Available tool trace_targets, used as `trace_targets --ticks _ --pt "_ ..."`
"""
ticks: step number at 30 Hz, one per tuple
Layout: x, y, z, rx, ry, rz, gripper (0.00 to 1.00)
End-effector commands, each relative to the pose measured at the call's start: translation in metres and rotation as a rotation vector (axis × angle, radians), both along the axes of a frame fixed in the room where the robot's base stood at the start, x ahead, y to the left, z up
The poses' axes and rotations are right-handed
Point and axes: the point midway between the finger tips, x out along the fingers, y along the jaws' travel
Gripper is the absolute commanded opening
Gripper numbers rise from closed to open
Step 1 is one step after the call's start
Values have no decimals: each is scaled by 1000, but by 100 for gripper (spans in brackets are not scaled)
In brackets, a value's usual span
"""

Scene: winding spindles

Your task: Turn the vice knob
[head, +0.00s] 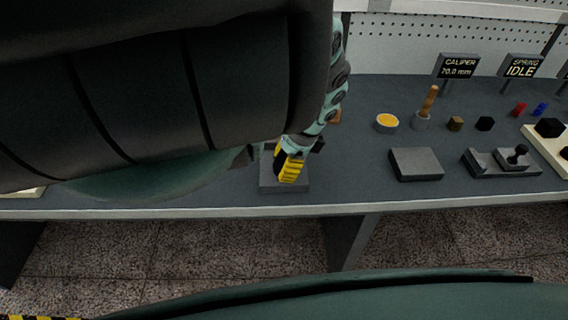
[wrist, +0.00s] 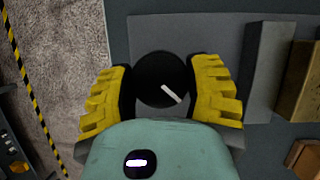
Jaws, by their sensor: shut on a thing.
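The vice knob (wrist: 160,80) is a round black knob with a white line on its face, seen in the wrist view. My gripper (wrist: 160,88) has its two yellow ribbed fingers on either side of the knob, shut on it. The white line slants from the knob's middle down to the right. In the head view my gripper (head: 290,165) is low over the grey vice base (head: 285,188) near the bench's front edge. The knob itself is hidden there by the gripper and arm.
Beside the knob, the wrist view shows a grey jaw block (wrist: 268,68) and a brass-coloured block (wrist: 299,82). To the right on the bench stand a grey block (head: 416,164), a yellow-topped round dish (head: 387,122) and a fixture with a black knob (head: 517,156). Bench between them is clear.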

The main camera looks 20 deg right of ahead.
Motion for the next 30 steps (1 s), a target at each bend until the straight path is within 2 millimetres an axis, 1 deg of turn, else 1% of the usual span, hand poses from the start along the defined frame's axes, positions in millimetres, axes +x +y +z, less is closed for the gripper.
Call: trace_targets --ticks 4,5,13,20,23,26,30 --pt "0 0 0 1 0 0 17" --pt "0 0 0 1 0 0 59" --pt "0 0 0 0 0 1 86" --pt "0 0 0 0 0 1 86" --pt "1 -1 4 0 -3 1 86" --pt "2 -5 12 -1 -8 0 86" --pt "1 -11 29 -1 -9 1 86"
